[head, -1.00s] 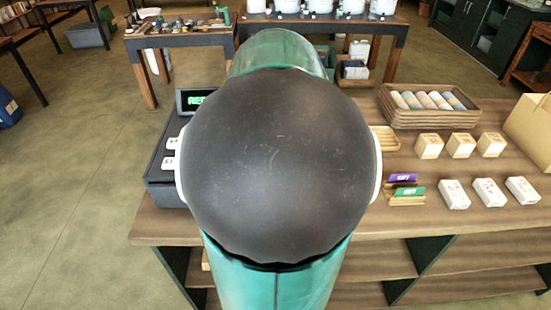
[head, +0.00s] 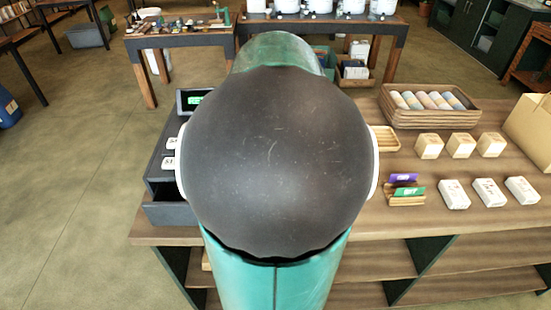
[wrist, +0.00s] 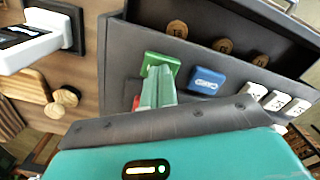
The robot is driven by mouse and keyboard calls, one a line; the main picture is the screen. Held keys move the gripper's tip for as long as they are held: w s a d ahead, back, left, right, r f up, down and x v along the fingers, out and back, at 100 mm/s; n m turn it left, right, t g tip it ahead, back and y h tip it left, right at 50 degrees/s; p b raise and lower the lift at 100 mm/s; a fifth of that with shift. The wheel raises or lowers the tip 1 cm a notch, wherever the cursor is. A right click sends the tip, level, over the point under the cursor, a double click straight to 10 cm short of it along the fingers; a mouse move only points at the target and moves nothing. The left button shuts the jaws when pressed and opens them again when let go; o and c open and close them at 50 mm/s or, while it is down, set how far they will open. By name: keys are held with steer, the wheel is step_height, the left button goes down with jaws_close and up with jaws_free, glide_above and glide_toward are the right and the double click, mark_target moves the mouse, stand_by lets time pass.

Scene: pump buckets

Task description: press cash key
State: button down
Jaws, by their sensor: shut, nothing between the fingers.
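The cash register (head: 157,172) stands at the left end of the wooden counter, partly hidden behind my arm in the head view. Its drawer (head: 168,214) sticks out at the front. In the wrist view the green key (wrist: 164,59) sits beside a blue key marked CARD (wrist: 207,80); any label on the green key is hidden. My gripper (wrist: 159,72) is shut and empty, with its tips at the green key, seemingly touching it. A red key (wrist: 136,102) is mostly hidden behind the fingers. White keys (wrist: 272,100) lie to the right.
Round wooden discs (wrist: 224,45) show along the drawer area. A white device (wrist: 30,50) is at the wrist view's upper left. On the counter are small boxes (head: 461,146), a wooden tray of rolls (head: 430,118) and a small card stand (head: 405,196). Floor at left is open.

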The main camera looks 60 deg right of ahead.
steer(key=shift+r, duration=3.45)
steer(key=w+a+n+t, duration=0.15)
steer(key=w+a, duration=0.25)
steer(key=a, duration=0.5)
steer(key=w+a+n+t, duration=0.15)
steer(key=w+a, duration=0.25)
steer(key=a, duration=0.5)
steer(key=w+a+n+t, duration=0.15)
steer(key=w+a, duration=0.25)
steer(key=a, duration=0.4)
steer(key=s+a+f+n+t, duration=0.1)
steer(key=a+f+n, duration=0.1)
steer(key=a, duration=0.8)
steer(key=shift+s, duration=0.3)
steer(key=shift+s+f, duration=0.1)
